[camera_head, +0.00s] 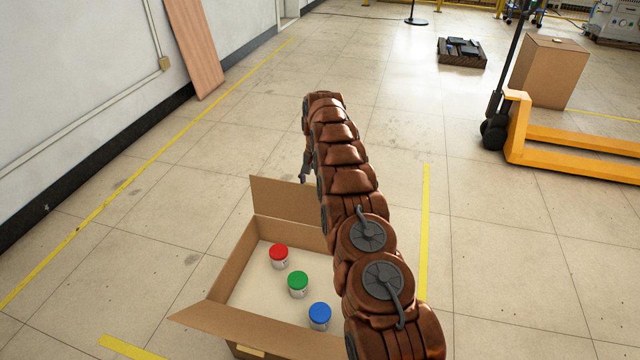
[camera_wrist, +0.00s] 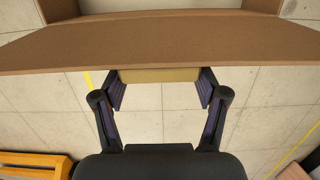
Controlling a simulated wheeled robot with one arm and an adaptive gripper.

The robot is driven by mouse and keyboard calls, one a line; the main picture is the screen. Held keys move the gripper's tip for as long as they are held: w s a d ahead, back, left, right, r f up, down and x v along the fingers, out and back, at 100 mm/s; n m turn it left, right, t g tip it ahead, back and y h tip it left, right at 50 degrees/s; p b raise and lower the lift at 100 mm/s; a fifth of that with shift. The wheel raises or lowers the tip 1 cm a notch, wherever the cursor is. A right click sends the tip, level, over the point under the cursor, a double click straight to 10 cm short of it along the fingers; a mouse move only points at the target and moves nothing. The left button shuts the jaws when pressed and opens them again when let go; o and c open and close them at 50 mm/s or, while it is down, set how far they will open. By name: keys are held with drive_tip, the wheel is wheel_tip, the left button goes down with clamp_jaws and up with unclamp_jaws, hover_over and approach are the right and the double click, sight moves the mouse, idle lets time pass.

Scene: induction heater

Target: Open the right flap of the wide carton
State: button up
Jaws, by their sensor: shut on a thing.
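The wide carton (camera_head: 218,283) stands on the floor at the lower middle of the head view, with its top open. Its far flap (camera_head: 284,198) stands raised and its near flap (camera_head: 225,322) leans outward. My arm hides the carton's right side. My gripper (camera_head: 305,167) is at the far flap's upper edge, partly hidden behind my arm. In the wrist view my gripper (camera_wrist: 160,84) has its fingers on both ends of a tan tab (camera_wrist: 160,75) on the edge of the brown flap (camera_wrist: 160,43). It is shut on this tab.
Red (camera_head: 279,255), green (camera_head: 298,283) and blue-lidded (camera_head: 320,315) jars stand inside the carton. A yellow pallet jack (camera_head: 570,150) and a closed carton (camera_head: 550,72) are at the right. A wall with a leaning board (camera_head: 195,45) is at the left. Floor around the carton is clear.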

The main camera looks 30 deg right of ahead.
drive_tip(key=shift+w+d+f, duration=0.15)
drive_tip(key=shift+w+d, duration=0.05)
drive_tip(key=shift+w, duration=0.1)
drive_tip(key=shift+d, duration=0.1)
drive_tip(key=o, duration=1.4)
drive_tip(key=shift+o, duration=1.4)
